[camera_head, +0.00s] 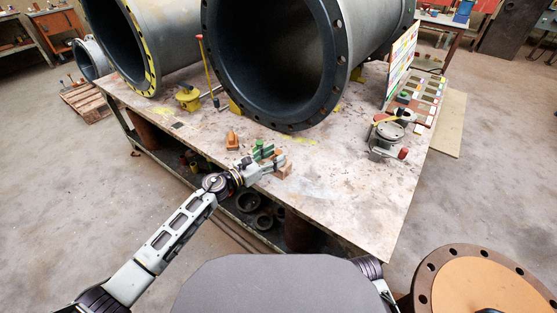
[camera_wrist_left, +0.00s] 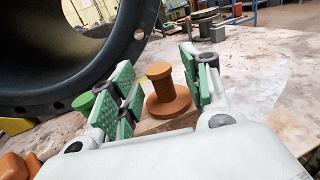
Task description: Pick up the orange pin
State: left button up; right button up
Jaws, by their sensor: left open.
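The orange pin (camera_wrist_left: 168,100) stands upright in the left wrist view, with a wide round flange at its foot and a narrower top. In the head view my left gripper (camera_head: 268,158) hides most of the pin. My right gripper is not in view.
An orange object (camera_head: 232,140) stands to the left on the table (camera_head: 330,195). Large rubber-lined pipes (camera_head: 325,65) lie behind. A valve-like metal part (camera_head: 385,138) is at right. The front right tabletop is clear.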

pick_arm(q)
jog(key=shift+x, duration=1.2)
grip_shut()
